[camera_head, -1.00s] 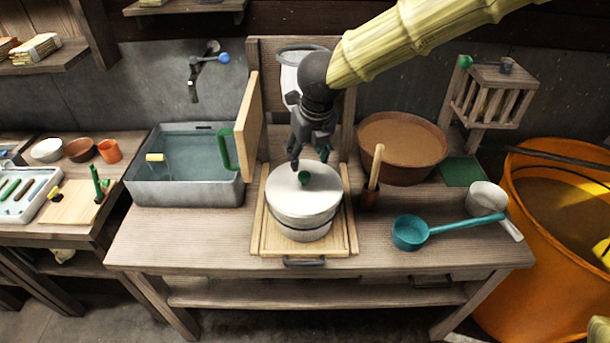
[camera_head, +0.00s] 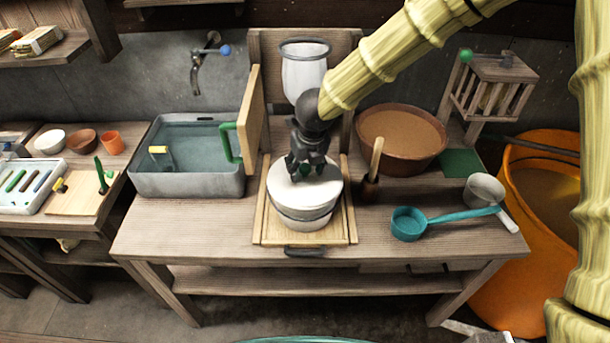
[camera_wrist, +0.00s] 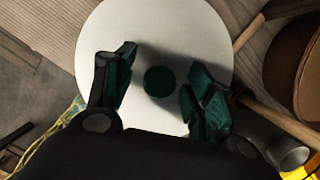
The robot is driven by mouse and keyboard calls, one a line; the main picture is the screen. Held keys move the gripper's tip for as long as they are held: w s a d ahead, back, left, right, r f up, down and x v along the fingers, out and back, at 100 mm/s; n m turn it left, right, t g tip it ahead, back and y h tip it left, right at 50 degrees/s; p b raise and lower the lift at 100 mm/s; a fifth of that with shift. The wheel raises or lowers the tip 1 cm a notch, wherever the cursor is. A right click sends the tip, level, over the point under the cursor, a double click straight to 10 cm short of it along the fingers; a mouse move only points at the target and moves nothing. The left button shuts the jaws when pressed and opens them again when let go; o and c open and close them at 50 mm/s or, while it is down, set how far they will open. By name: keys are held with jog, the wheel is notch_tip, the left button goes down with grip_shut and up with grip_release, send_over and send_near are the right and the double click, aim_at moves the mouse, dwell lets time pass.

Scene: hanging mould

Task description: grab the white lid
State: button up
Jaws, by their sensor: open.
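The white lid (camera_head: 290,193) is round with a small green knob and sits on a pale pot (camera_head: 305,223) in the head view. The pot stands on a wooden board (camera_head: 265,228) on the bench. My gripper (camera_head: 305,172) is over the lid, with its fingertips close around the knob. In the wrist view the lid (camera_wrist: 150,30) fills the middle, and the dark green knob (camera_wrist: 160,81) lies between the two spread fingers of my gripper (camera_wrist: 158,92). The fingers are open and apart from the knob. Whether the tips touch the lid I cannot tell.
A wooden-handled tool in a brown holder (camera_head: 370,187) stands close right of the pot. A brown basin (camera_head: 402,160) is behind it. A teal ladle (camera_head: 410,224) lies further right. A grey sink (camera_head: 190,185) and an upright wooden panel with a green handle (camera_head: 232,143) are left.

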jog(key=shift+f, duration=0.15)
jog(key=shift+s, duration=0.1)
jog(key=c, duration=1.1)
jog(key=shift+c, duration=0.2)
